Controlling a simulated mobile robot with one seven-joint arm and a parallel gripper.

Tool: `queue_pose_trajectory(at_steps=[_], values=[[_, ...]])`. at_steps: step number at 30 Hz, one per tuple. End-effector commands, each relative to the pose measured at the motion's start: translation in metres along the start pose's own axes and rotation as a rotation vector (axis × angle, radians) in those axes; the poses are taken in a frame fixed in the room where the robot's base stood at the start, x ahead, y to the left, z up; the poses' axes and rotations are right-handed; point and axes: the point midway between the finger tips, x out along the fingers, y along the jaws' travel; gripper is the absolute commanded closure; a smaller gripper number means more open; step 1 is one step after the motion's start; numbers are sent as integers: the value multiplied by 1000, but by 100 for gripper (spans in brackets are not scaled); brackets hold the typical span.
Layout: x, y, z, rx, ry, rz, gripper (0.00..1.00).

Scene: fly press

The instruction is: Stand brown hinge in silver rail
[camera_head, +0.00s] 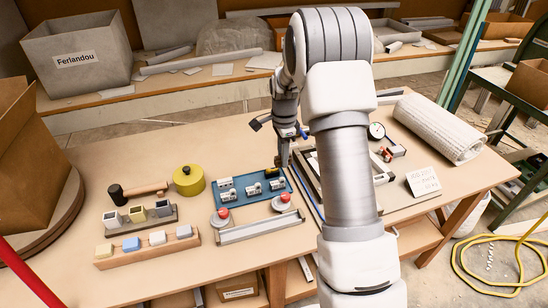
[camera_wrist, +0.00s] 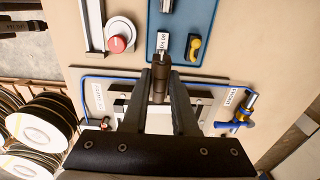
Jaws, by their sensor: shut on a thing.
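My gripper (camera_head: 284,163) is over the right edge of the blue tray. In the wrist view its fingers (camera_wrist: 160,98) are closed on a small dark, brownish piece, which I take to be the brown hinge (camera_wrist: 160,70). The fingers hide part of it, and I cannot tell whether it touches the surface below. One end of the rail shows in the wrist view (camera_wrist: 95,25), apart from the gripper.
The blue tray (camera_head: 232,203) holds several small labelled metal parts. A wooden block with coloured pieces (camera_head: 145,252) and a yellow round container (camera_head: 188,181) stand to the left. A framed panel with blue edging (camera_wrist: 100,88) lies beneath the gripper. Bare tabletop (camera_head: 95,175) lies farther left.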

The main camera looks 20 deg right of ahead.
Motion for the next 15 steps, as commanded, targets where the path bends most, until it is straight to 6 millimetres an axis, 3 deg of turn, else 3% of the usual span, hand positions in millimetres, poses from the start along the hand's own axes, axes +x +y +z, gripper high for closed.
queue_pose_trajectory(at_steps=[5, 15], values=[[11, 23, 28, -7, 0, 2, 100], [38, 95, 90, -4, 0, 0, 100]])
